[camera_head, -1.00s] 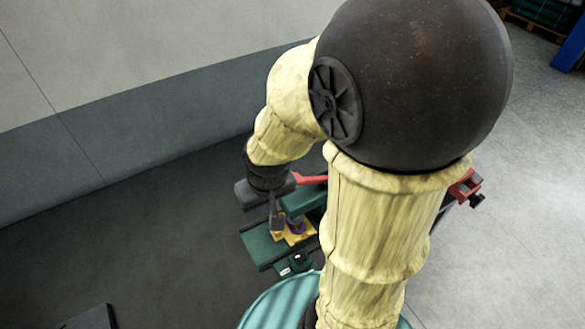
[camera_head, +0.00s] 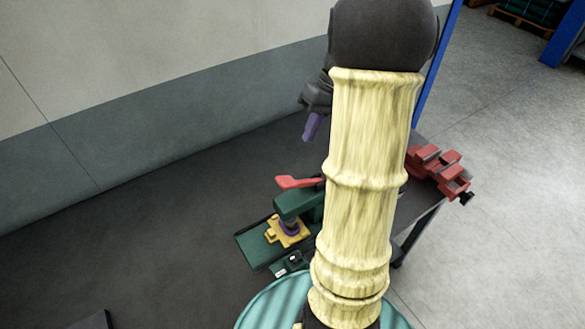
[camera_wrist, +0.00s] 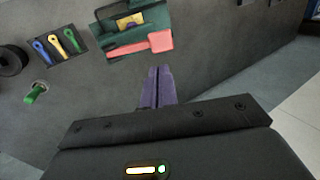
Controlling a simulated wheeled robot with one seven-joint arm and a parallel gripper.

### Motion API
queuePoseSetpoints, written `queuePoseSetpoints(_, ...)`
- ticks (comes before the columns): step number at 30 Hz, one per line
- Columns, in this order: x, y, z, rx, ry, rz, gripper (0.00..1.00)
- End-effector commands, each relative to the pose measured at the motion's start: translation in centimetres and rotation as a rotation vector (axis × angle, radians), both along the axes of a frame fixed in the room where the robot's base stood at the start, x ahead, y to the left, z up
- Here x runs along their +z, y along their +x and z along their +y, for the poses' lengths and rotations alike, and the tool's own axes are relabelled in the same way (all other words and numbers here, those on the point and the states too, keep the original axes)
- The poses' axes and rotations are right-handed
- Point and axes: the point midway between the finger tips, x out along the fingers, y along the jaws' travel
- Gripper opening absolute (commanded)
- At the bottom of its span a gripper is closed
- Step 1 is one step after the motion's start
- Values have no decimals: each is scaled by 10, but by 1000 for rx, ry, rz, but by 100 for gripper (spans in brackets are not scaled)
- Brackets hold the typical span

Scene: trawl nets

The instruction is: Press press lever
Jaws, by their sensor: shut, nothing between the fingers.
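The press (camera_head: 302,205) is a dark green device with a red lever (camera_head: 299,182) on its top, standing on the dark table. A yellow block with a purple piece (camera_head: 289,230) sits under the press head. In the wrist view the press (camera_wrist: 112,38) is at the upper middle, with the red lever (camera_wrist: 147,44) along its near side. My gripper (camera_head: 313,127) is above and behind the lever, apart from it. Its purple fingers (camera_wrist: 157,86) are together and empty, their tips a little short of the lever in the wrist view.
A tray of blue, yellow and green-handled tools (camera_wrist: 60,46) lies left of the press in the wrist view, with a green-handled item (camera_wrist: 35,92) nearer. A red vise-like device (camera_head: 440,170) stands at the table's right. My arm hides part of the table.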

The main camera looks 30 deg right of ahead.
Motion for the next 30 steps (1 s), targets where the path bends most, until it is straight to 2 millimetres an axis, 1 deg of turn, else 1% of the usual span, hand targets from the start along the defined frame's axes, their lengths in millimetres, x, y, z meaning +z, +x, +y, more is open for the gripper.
queuePoseSetpoints(1,6,0,-9,4,25,-9,0)
queuePoseSetpoints(4,11,0,-15,16,52,-20,0)
queuePoseSetpoints(13,11,0,-14,18,54,-20,0)
queuePoseSetpoints(17,6,-1,-12,18,55,-18,0)
queuePoseSetpoints(20,-2,-1,-7,19,56,-17,0)
queuePoseSetpoints(23,-14,-1,1,20,56,-15,0)
queuePoseSetpoints(30,-51,-2,22,21,56,-14,0)
